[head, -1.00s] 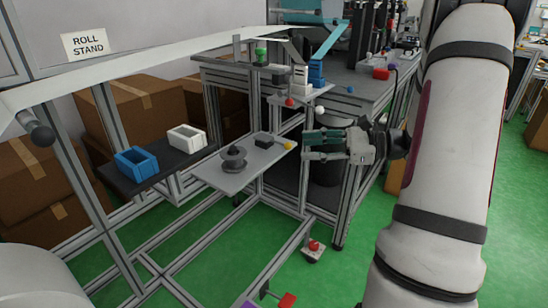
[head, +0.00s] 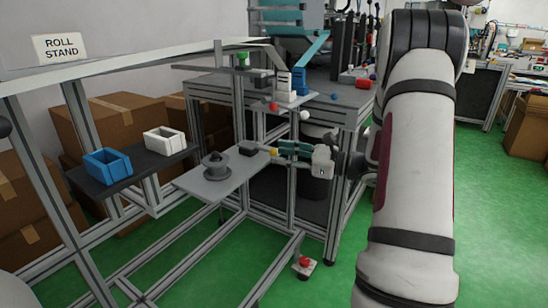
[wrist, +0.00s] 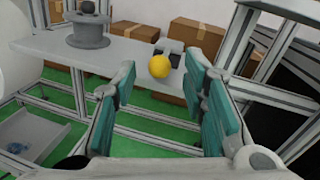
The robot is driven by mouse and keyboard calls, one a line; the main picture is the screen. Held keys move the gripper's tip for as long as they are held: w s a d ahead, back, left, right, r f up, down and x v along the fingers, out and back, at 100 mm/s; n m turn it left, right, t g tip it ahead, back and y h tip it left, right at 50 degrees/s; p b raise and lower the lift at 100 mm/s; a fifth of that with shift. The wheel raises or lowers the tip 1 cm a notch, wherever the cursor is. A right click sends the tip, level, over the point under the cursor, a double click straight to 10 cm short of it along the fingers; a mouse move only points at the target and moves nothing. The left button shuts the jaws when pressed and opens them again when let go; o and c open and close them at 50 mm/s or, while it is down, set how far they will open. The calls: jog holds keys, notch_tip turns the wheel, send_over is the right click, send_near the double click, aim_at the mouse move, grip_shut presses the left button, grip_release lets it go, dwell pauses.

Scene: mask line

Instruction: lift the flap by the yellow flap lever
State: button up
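The yellow flap lever shows as a round yellow knob (head: 273,152) at the right end of the grey shelf plate (head: 203,190), beside a small dark block (head: 247,148). In the wrist view the knob (wrist: 160,66) appears in the gap between my fingertips, seemingly just beyond them. My gripper (head: 283,150), with green finger pads, points left toward the knob in the head view. Its fingers are apart and nothing is held. The lever's stem and its joint to the flap are hidden behind the knob, and I cannot tell which part is the flap.
A grey spool-like part (head: 215,164) stands on the plate. Blue (head: 108,165) and white (head: 165,142) bins sit on a dark shelf to the left. Red (head: 273,106) and white (head: 305,115) knobs are above my gripper. Frame posts (head: 338,190) stand close by.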

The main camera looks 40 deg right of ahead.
aim_at(274, 152)
jog(key=shift+b+x, duration=0.3)
jog(key=shift+x, duration=1.25)
jog(key=shift+s, duration=0.1)
grip_shut()
